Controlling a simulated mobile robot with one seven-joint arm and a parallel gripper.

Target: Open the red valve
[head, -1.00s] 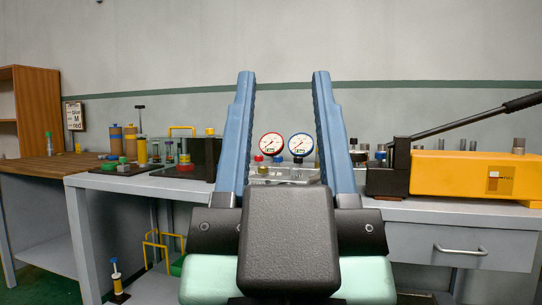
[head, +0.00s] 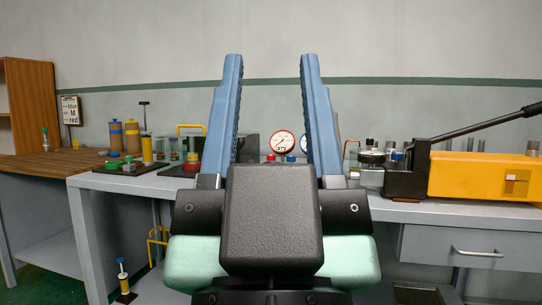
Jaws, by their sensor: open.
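A small red knob (head: 271,158), which looks like the red valve, shows between my fingers at the back of the bench. A blue knob (head: 291,158) is just right of it. A round red-rimmed gauge (head: 284,144) stands behind them. A blue-rimmed gauge (head: 304,144) is mostly hidden by my right finger. My gripper (head: 271,58) is open and empty, its two blue fingers pointing up in the picture, one on each side of the red knob in view. It appears nearer to the camera than the knobs. The gripper body hides what lies below the knobs.
A yellow machine (head: 480,177) with a long black lever stands on the bench at right. A metal vise-like part (head: 371,165) is left of it. Cylinders and a yellow-handled rack (head: 192,143) stand at left. The grey bench front (head: 120,184) has clear space.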

